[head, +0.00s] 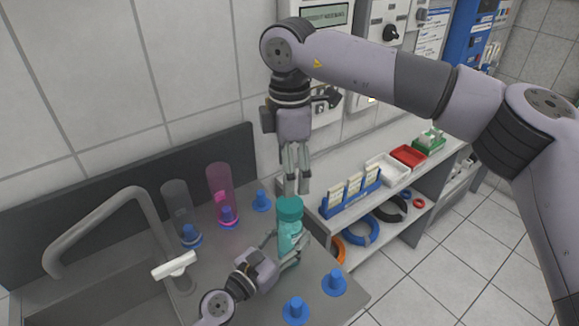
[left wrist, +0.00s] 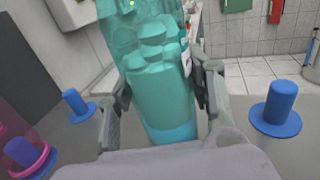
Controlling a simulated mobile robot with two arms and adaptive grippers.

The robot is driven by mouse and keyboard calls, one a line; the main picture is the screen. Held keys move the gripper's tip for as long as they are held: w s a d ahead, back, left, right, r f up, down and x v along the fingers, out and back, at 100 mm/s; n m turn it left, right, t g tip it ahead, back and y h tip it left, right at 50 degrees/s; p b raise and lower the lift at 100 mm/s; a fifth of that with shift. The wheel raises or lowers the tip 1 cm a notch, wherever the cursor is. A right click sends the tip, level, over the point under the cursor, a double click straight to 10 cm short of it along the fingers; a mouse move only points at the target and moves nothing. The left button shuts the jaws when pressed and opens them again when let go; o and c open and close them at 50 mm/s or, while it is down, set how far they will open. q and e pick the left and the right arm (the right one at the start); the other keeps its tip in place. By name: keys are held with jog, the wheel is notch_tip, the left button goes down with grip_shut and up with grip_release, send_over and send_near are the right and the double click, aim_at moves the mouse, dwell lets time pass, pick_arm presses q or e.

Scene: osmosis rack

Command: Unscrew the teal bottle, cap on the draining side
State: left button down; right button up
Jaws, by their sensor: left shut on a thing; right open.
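The teal bottle (head: 288,240) stands upright on the draining side (head: 262,290) of the sink, with its teal cap (head: 290,208) on top. My left gripper (head: 284,250) is shut around the bottle's body from the front left. The left wrist view shows the see-through teal bottle (left wrist: 160,85) between the left gripper's two fingers (left wrist: 165,105). My right gripper (head: 297,186) points straight down just above the cap, open and empty. Whether its fingertips touch the cap I cannot tell. The cap is out of the left wrist view.
Blue pegs stand around the bottle, such as one at the front (head: 296,310) and one at the right (head: 334,282). A pink tube (head: 220,185) and a clear tube (head: 178,205) stand over pegs behind left. A tap (head: 105,205) is at left. A blue slide rack (head: 350,197) sits on the bench.

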aim_at(290, 203)
jog(key=shift+f, duration=4)
jog(key=shift+c, duration=0.5)
